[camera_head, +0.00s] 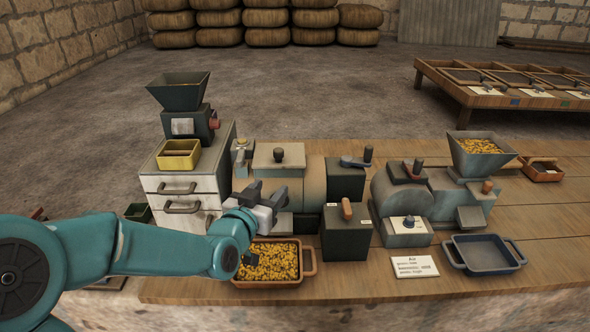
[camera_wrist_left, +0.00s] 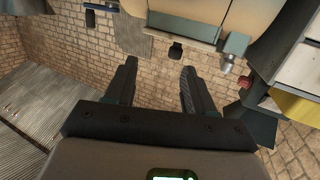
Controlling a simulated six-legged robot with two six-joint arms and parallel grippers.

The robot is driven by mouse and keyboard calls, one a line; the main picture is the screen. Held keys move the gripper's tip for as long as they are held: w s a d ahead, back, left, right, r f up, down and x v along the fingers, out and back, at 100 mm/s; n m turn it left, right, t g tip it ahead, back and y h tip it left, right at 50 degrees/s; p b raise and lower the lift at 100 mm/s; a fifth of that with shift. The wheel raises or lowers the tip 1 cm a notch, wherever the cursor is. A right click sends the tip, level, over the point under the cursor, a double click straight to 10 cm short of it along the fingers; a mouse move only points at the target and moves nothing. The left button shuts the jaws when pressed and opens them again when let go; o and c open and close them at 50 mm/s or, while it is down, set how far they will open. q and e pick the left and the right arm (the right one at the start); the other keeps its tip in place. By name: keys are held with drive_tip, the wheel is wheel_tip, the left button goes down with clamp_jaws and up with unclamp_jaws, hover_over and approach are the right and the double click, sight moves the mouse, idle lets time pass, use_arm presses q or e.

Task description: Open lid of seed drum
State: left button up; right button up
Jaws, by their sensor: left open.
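The seed drum (camera_head: 314,182) is a tan rounded body on the wooden bench, left of centre in the head view. A flat cream lid (camera_head: 265,161) with a dark knob (camera_head: 279,154) lies level on its top and looks closed. My left gripper (camera_head: 266,190) is in front of the drum, below the lid, and covers part of the drum's front. In the left wrist view my left gripper (camera_wrist_left: 158,65) has its two dark fingers spread with nothing between them. A beige part, apparently the drum, shows at that view's top. My right gripper is out of view.
A tray of yellow seed (camera_head: 268,262) is just below my left gripper. A dark box (camera_head: 346,237) with an orange-brown handle stands right of it. A drawer cabinet (camera_head: 181,190) with a yellow bin (camera_head: 179,155) stands left. A blue-grey tray (camera_head: 484,253) is empty.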

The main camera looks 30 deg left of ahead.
sight(277, 154)
use_arm(q)
drive_tip(key=shift+n+t+y, duration=0.3)
drive_tip(key=shift+t+y, duration=0.3)
drive_tip(key=a+x, duration=0.1)
drive_tip(key=x, duration=0.9)
drive_tip(key=a+r+x, duration=0.1)
drive_tip(key=x, duration=0.4)
drive_tip(key=shift+s+a+r, duration=0.1)
drive_tip(key=shift+s+a, duration=0.2)
drive_tip(key=shift+a, duration=0.1)
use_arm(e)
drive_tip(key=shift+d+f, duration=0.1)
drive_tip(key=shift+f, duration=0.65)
